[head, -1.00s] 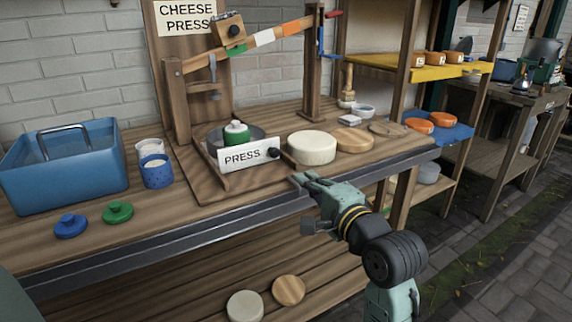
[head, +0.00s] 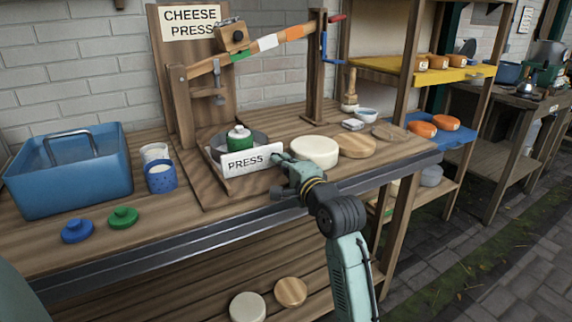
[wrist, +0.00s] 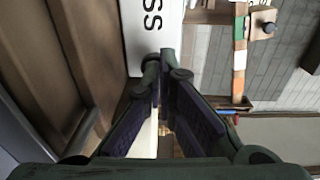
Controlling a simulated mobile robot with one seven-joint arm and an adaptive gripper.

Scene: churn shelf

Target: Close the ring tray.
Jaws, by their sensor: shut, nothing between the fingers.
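The ring tray is the low wooden drawer under the cheese press, with a white front panel reading PRESS (head: 252,160). It sticks out toward the table's front edge, and a dark round pan (head: 258,141) with a green weight (head: 240,139) sits behind the panel. My gripper (head: 279,159) is shut and empty at the right end of the panel, where it hides the dark knob. In the wrist view the shut fingertips (wrist: 162,58) overlap the panel's edge (wrist: 148,40) beside its last letters. I cannot tell whether they touch it.
Two cups (head: 161,178), a blue tub (head: 70,172) and blue and green knobbed lids (head: 123,217) are at left. The press lever (head: 265,43) hangs above.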

